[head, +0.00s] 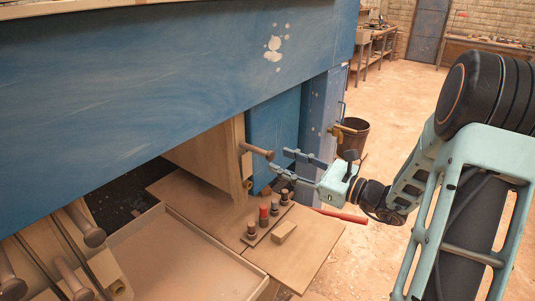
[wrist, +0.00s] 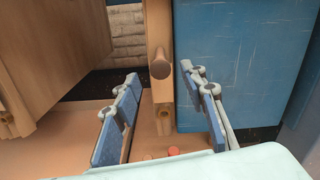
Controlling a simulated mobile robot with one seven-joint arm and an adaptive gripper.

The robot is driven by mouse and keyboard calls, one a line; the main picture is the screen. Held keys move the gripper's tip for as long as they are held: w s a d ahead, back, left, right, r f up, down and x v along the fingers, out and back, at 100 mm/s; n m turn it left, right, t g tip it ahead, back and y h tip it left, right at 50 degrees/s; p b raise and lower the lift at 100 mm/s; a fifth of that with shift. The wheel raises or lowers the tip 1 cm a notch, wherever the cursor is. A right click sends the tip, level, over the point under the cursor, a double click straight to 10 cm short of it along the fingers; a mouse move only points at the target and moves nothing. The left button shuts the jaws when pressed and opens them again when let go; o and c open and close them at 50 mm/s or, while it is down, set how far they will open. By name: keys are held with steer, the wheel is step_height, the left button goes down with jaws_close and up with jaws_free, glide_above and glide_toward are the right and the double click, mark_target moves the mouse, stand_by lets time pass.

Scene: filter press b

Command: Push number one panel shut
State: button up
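A wooden panel (head: 205,158) with a round peg handle (head: 258,152) stands upright beneath the blue beam, beside a blue post. No number shows on it, so I cannot tell whether it is number one. In the wrist view a narrow wooden panel edge (wrist: 158,25) and a peg handle (wrist: 160,66) face me. My gripper (head: 291,164) is open and empty, just right of the handle in the head view. In the wrist view its fingers (wrist: 160,78) lie apart on either side of the handle's line. Contact with the handle cannot be seen.
More panels with peg handles (head: 88,232) stand at the lower left, across an open gap. A blue post (wrist: 235,60) stands close right. A bucket (head: 353,138) is behind.

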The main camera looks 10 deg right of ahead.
mark_target(273, 157)
steer(key=x, duration=0.6)
steer(key=shift+c, duration=0.4)
jaws_close()
